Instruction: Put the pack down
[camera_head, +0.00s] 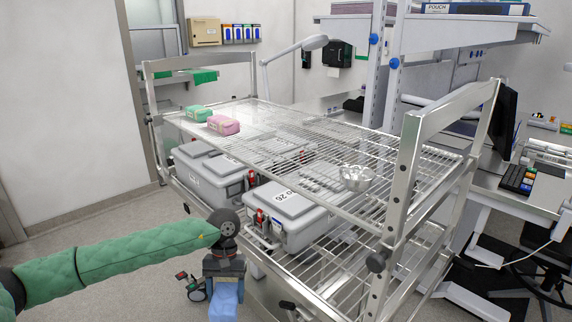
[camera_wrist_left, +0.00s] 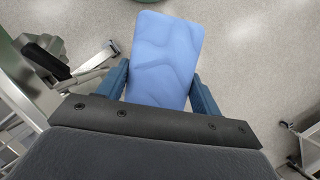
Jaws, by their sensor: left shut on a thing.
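A blue pack (camera_head: 223,299) hangs below my left gripper (camera_head: 224,285) in the head view, in front of the wire cart's left side. In the left wrist view the blue pack (camera_wrist_left: 165,60) sits between the two fingers of my left gripper (camera_wrist_left: 163,85), which is shut on it. The pack is held over the floor, apart from the cart. A green pack (camera_head: 197,113) and a pink pack (camera_head: 223,125) lie on the cart's top wire shelf (camera_head: 265,135). My right gripper is not in view.
Grey lidded boxes (camera_head: 290,208) with red latches stand on the cart's lower shelf. A metal bowl (camera_head: 356,178) stands on the top shelf. Much of the top shelf's middle is bare. The cart's end frame (camera_head: 408,175) rises at the right. A desk with a keyboard (camera_head: 517,179) is at the far right.

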